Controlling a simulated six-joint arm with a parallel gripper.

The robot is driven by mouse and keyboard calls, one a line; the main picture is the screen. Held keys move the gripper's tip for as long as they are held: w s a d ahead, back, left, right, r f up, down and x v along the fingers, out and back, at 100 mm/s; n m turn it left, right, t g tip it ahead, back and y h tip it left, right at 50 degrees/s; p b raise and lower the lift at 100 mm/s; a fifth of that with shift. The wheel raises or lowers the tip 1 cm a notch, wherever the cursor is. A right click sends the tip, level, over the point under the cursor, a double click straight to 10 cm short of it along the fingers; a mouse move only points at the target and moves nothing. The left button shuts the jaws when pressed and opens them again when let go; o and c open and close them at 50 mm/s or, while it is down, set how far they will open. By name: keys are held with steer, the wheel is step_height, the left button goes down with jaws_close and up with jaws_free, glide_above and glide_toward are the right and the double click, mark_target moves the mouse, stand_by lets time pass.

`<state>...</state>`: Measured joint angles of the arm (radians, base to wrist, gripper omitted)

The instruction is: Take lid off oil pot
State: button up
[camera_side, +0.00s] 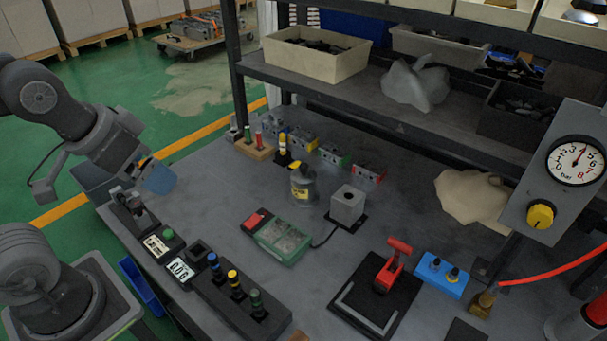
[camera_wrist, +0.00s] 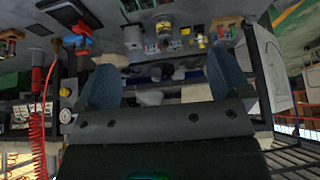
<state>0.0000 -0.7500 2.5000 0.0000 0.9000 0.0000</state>
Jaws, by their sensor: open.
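The oil pot (camera_side: 301,192) looks like a small grey round pot with a yellow label, standing upright near the middle of the bench in the side view. Its dark lid (camera_side: 302,173) appears to sit on top. What looks like the same pot shows small at the top of the wrist view (camera_wrist: 164,29). My gripper (camera_side: 160,177) hangs at the left end of the bench, well apart from the pot. In the wrist view its two blue fingers (camera_wrist: 161,66) are spread wide with nothing between them.
A grey block (camera_side: 347,204) stands right of the pot, and a green box with a red button (camera_side: 280,240) lies in front. Coloured valve blocks (camera_side: 334,156) line the back. A red lever (camera_side: 392,266) stands front right. A shelf (camera_side: 390,110) overhangs the rear.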

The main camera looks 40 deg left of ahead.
steer(key=shift+o, duration=0.2)
steer(key=m+g+y, duration=0.4)
steer(key=m, duration=1.8)
glide_above(304, 166)
steer(key=s+d, duration=0.2)
steer(key=d, duration=0.3)
step_height(304, 166, down, 9)
steer(key=x, duration=1.3)
steer(key=shift+w+a+f, duration=0.15)
steer(key=shift+w+a, duration=0.05)
steer(key=shift+a, duration=0.25)
steer(key=shift+c, duration=0.4)
steer(key=c, duration=0.9)
